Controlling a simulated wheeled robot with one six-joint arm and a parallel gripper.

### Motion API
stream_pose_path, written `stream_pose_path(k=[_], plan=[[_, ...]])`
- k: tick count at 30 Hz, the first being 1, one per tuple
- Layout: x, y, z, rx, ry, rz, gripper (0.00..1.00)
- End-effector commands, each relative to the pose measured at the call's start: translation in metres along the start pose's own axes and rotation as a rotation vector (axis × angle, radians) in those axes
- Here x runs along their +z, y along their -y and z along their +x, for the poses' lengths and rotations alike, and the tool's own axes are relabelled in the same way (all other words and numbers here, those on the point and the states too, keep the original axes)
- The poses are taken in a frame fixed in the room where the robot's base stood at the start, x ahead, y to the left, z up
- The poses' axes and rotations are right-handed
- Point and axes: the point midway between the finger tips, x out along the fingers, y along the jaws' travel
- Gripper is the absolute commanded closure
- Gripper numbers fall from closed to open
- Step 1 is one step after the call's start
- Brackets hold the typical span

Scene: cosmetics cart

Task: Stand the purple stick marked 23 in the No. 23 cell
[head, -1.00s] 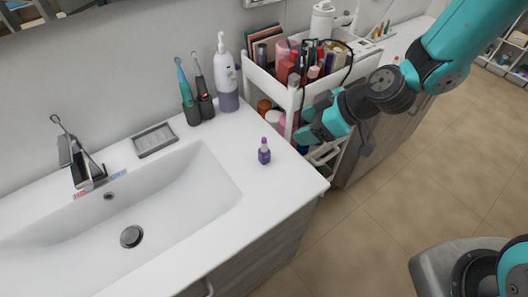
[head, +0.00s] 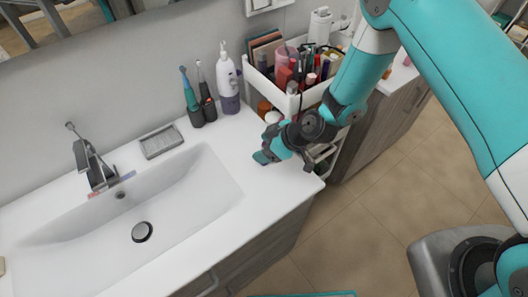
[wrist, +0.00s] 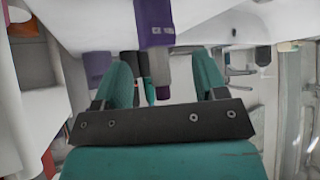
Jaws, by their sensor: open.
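The purple stick (wrist: 154,22) shows large in the wrist view, with a small light mark on it that I cannot read surely and a greyish-purple narrower part below in the picture. It lies between the lines of my two teal fingers (wrist: 163,80), which are apart with nothing clamped. In the head view my gripper (head: 266,155) is low over the counter's right end and hides most or all of the stick. Whether the fingers touch it cannot be told. The No. 23 cell cannot be picked out among the items in the cart's top tray (head: 290,103).
The white counter (head: 235,140) holds a sink (head: 130,210), a soap dish (head: 161,141), toothbrushes in a dark holder (head: 197,115) and a purple-white pump bottle (head: 228,85). The cart stands just right of the counter, its top tray crowded with cosmetics. The counter's front right is clear.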

Motion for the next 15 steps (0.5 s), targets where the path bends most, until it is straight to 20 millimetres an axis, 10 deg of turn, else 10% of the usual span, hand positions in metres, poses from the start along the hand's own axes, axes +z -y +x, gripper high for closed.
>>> stream_pose_path(k=[9,15], plan=[[0.0005,-0.0002,0.0057,0.001,0.000,0.001,0.37],[0.0005,-0.0002,0.0055,0.001,0.000,0.001,0.83]])
